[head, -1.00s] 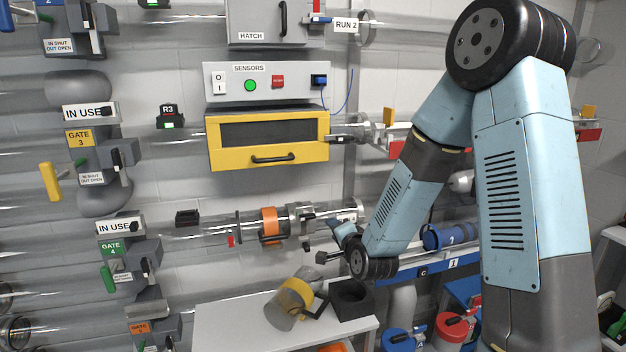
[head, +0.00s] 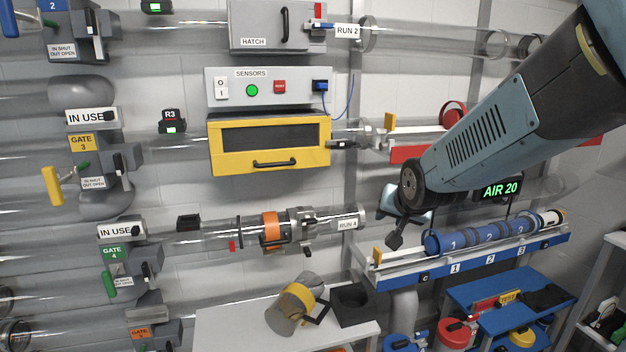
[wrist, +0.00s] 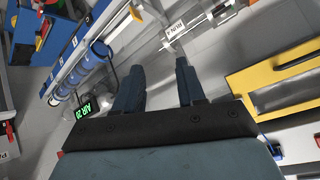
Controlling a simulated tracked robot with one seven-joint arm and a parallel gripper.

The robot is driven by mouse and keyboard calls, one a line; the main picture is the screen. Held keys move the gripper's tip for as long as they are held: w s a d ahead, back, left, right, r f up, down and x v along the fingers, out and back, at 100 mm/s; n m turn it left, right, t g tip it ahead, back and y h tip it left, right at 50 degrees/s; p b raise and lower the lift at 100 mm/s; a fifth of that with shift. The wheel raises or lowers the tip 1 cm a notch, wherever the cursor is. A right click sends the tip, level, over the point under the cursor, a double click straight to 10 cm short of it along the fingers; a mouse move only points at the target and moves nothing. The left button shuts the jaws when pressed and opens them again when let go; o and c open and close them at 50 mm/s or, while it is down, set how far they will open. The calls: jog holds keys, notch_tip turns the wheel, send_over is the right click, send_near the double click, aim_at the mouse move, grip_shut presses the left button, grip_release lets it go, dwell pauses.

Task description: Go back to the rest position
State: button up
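My gripper (head: 394,240) hangs from the end of my light-blue arm at the middle right of the head view, in front of the wall. It is left of the rack with blue numbered cylinders (head: 487,234) and apart from it as far as I can see. In the wrist view my gripper (wrist: 158,78) has its two dark fingers spread, with a clear gap and nothing between them. The elbow and upper arm are mostly cut off at the head view's upper right.
A white bench (head: 240,325) holds a tilted clear cup with a yellow band (head: 294,304) and a black block (head: 353,304). The yellow drawer unit (head: 269,145) and clear tubes line the wall. A blue table (head: 515,296) with coloured lids stands lower right.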

jog(key=s+d+r+n+g, duration=0.1)
jog(key=s+d+r+g, duration=0.1)
jog(key=s, duration=0.7)
jog(key=s+d+r+n+g, duration=0.1)
jog(key=s+d+r, duration=0.3)
jog(key=s, duration=0.6)
jog(key=shift+s+n+g+h, duration=0.25)
jog(key=shift+n+g+h, duration=0.15)
jog(key=shift+n, duration=0.1)
